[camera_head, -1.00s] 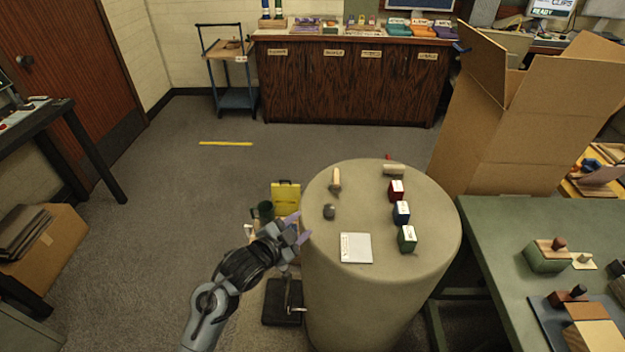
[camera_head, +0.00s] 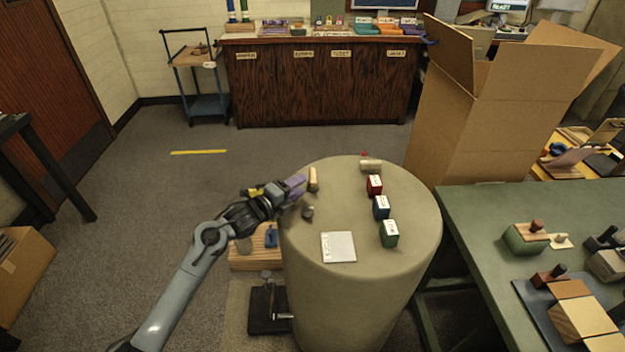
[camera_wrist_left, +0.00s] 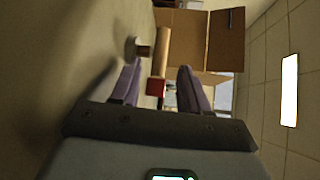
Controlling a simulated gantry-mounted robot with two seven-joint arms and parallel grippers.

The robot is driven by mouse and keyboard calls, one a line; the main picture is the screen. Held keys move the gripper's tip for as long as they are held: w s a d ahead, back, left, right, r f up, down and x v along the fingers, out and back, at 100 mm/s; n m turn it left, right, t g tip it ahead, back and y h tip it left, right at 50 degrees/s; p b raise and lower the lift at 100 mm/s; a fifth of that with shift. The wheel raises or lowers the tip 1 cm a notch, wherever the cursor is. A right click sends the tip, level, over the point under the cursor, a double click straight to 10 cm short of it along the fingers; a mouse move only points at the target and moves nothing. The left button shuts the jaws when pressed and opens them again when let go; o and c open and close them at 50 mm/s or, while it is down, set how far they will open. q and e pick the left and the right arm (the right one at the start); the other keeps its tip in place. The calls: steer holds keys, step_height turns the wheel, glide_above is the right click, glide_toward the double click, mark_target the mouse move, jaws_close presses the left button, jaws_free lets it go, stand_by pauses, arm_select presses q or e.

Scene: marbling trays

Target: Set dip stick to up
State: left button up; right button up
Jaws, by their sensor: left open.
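A small tan wooden stick (camera_head: 313,180) stands near the left edge of the round table (camera_head: 345,205); it is probably the dip stick, though no label shows. A short dark grey knob (camera_head: 307,211) is just in front of it. My left gripper (camera_head: 296,185) is at the table's left edge, right beside the stick and pointing right. In the left wrist view, which is turned sideways, its purple fingers (camera_wrist_left: 160,72) are apart with nothing gripped. Beyond them are a wooden cylinder (camera_wrist_left: 162,50) and a grey disc (camera_wrist_left: 131,50). My right gripper is out of view.
A wooden roller (camera_head: 371,166) lies at the back and a white tile (camera_head: 338,247) at the front. A cardboard box (camera_head: 490,110) stands behind right.

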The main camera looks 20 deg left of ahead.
mark_target(313, 175)
arm_select(q)
steer(key=shift+b+x, duration=0.95)
steer(key=shift+x, duration=2.6)
jaws_close()
steer(key=shift+r, duration=0.1)
